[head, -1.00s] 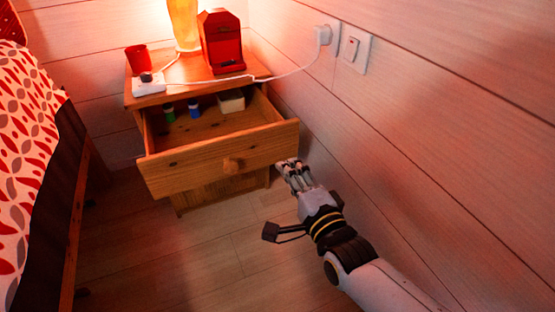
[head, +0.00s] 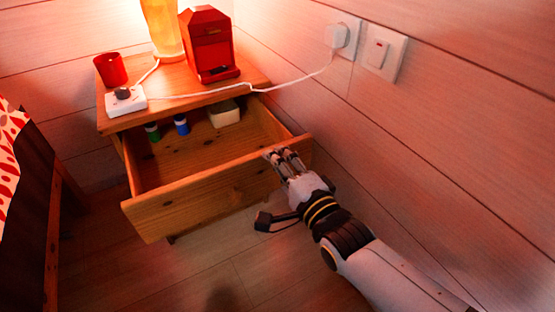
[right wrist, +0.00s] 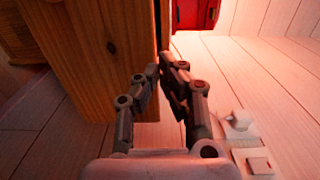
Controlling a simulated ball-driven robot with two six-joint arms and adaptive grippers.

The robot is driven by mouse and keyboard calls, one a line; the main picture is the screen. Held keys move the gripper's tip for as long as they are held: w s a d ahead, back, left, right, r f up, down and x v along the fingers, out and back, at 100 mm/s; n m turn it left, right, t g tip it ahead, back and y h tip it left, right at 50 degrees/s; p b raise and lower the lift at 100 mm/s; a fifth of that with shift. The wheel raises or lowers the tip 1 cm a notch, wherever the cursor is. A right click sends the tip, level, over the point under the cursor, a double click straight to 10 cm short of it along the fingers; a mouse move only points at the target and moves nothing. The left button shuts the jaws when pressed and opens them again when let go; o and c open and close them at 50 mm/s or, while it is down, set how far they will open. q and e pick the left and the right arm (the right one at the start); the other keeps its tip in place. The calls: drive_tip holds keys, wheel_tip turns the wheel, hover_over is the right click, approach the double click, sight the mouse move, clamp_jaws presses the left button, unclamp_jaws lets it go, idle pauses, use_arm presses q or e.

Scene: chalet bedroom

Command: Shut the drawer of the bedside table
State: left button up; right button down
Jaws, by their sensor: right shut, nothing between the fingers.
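The bedside table (head: 112,121) is wooden and stands against the wall. Its drawer (head: 160,213) is pulled far out, with a green-topped bottle (head: 152,132), a blue bottle (head: 181,124) and a pale box (head: 225,114) at the back inside. My right gripper (head: 277,155) is shut and empty at the right end of the drawer front, near its top edge. In the right wrist view the fingertips (right wrist: 165,68) are close to the edge of the wooden drawer front (right wrist: 105,50); I cannot tell whether they touch. The drawer's knob is hidden behind my gripper. My left gripper is not in view.
On the tabletop are a red cup (head: 110,69), a white power strip (head: 126,102), a lamp (head: 163,30) and a red coffee machine (head: 209,45). A white cord (head: 285,79) runs to the wall plug (head: 338,38). The bed (head: 28,180) is at left; the right wall is close.

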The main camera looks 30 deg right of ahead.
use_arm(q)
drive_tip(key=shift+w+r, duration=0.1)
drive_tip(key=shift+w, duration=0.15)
use_arm(e)
drive_tip(key=shift+w, duration=0.15)
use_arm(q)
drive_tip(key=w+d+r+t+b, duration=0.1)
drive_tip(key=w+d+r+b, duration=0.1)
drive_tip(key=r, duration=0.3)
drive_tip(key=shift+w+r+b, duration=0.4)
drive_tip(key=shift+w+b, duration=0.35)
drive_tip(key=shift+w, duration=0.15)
use_arm(e)
drive_tip(key=w, duration=1.9)
drive_tip(key=shift+a, duration=0.35)
